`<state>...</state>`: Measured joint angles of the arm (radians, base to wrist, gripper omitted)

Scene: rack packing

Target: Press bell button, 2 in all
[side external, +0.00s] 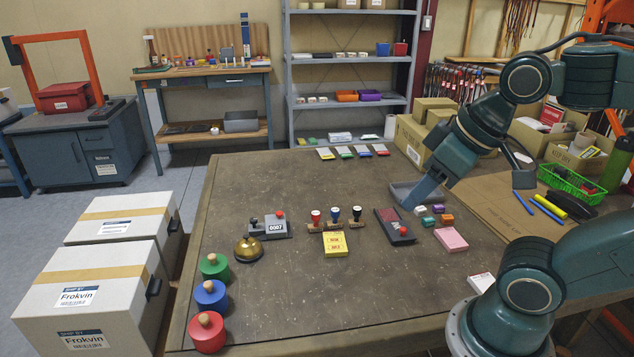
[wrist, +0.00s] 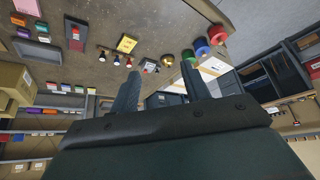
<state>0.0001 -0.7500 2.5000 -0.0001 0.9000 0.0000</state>
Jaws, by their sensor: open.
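The bell (side external: 249,248) is a gold dome on a dark base, standing on the table left of the middle. It also shows small in the wrist view (wrist: 168,60), beyond my fingertips. My gripper (side external: 411,203) is open, held over the right part of the table near a grey tray. It is well to the right of the bell and not touching it. In the wrist view my two dark fingers (wrist: 159,72) are spread with nothing between them. The bell's top button is too small to make out clearly.
A grey counter (side external: 270,227) reading 0007 stands just behind the bell. Red, blue and green knobbed cylinders (side external: 210,295) stand at the left edge. Stamps, a yellow pad (side external: 335,244) and a dark box with a red knob (side external: 394,226) lie between. The front table area is clear.

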